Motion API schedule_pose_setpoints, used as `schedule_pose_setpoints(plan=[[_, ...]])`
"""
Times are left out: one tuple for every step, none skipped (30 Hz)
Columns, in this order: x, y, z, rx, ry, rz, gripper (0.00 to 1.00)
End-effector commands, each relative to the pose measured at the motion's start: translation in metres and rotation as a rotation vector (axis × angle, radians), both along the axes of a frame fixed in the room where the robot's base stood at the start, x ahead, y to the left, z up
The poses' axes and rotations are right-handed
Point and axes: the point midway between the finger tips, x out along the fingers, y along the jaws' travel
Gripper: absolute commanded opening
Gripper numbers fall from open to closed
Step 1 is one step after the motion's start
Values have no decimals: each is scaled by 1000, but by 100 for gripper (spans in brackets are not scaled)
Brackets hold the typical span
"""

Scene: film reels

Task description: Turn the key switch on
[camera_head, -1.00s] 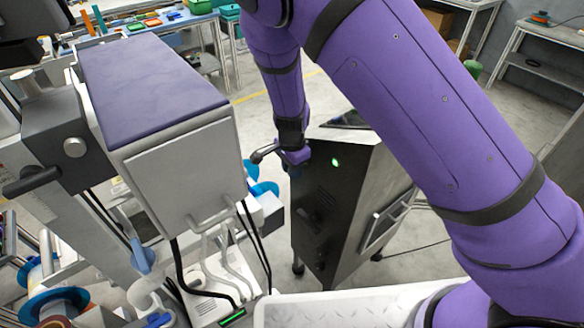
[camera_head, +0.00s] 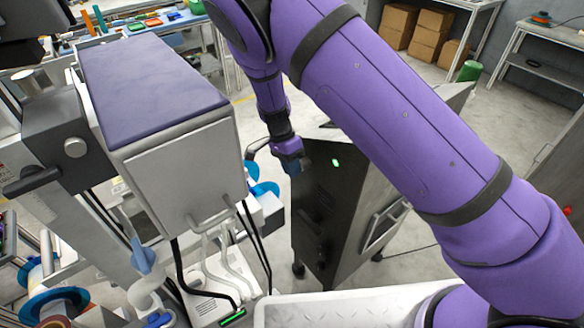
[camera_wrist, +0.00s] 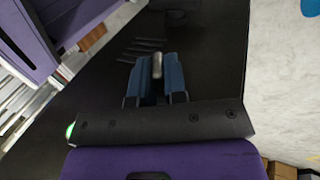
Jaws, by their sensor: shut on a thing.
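The dark cabinet (camera_head: 325,215) stands right of the grey box-shaped machine in the head view. A small green light (camera_head: 336,162) glows on its panel, and it also shows at the left in the wrist view (camera_wrist: 70,130). My gripper (camera_head: 298,165) is at the upper left of that panel, beside the light. In the wrist view, its two blue fingers (camera_wrist: 156,80) are shut on a small pale grey key (camera_wrist: 157,66) at the dark panel. The key's base is hidden by the fingers. I cannot tell the key's turn angle.
The grey machine with a purple top (camera_head: 150,90) stands close on the left, with cables and blue reels below. A diamond-plate surface (camera_head: 345,306) lies in front. Cardboard boxes (camera_head: 420,32) sit at the back right. Open floor lies right of the cabinet.

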Motion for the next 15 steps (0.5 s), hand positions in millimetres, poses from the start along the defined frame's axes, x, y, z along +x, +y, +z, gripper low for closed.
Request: schedule_pose_setpoints(plan=[[2,1,-1,-24,34,0,0],[2,1,-1,-39,59,1,0],[3,1,-1,-61,89,-1,0],[3,1,-1,-77,113,0,0],[3,1,-2,-92,136,0,0],[3,1,-2,-113,167,0,0],[3,2,-2,-127,189,-1,0],[4,1,-2,-144,212,-1,0],[4,1,-2,-163,241,-1,0],[4,2,-2,-176,261,0,0],[4,2,-3,-190,282,0,0],[4,2,-3,-208,308,-2,0],[4,2,-3,-221,326,-1,0],[4,2,-3,-233,344,-1,0],[4,2,-3,-247,367,-1,0]])
